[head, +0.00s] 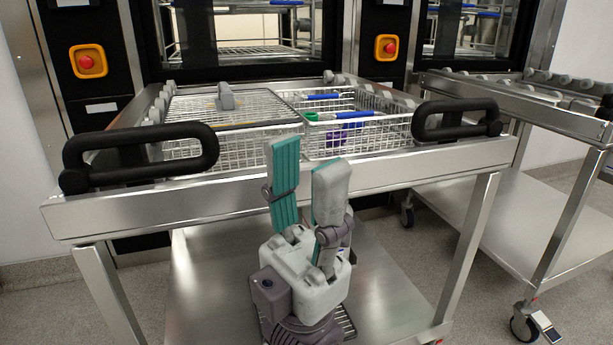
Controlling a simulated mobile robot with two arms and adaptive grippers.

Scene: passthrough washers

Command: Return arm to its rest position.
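My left gripper (305,172) rises from the bottom middle of the head view, its two fingers with green pads pointing up. The fingers stand apart with nothing between them, so it is open and empty. It is in front of the near edge of the steel trolley (400,168). My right gripper is not in view.
On the trolley sit a lidded wire basket (190,147) and an open wire basket (398,131) holding blue, green and purple items. Black handles (140,152) (457,119) flank the front edge. Washers stand behind. A second trolley (560,122) is at right.

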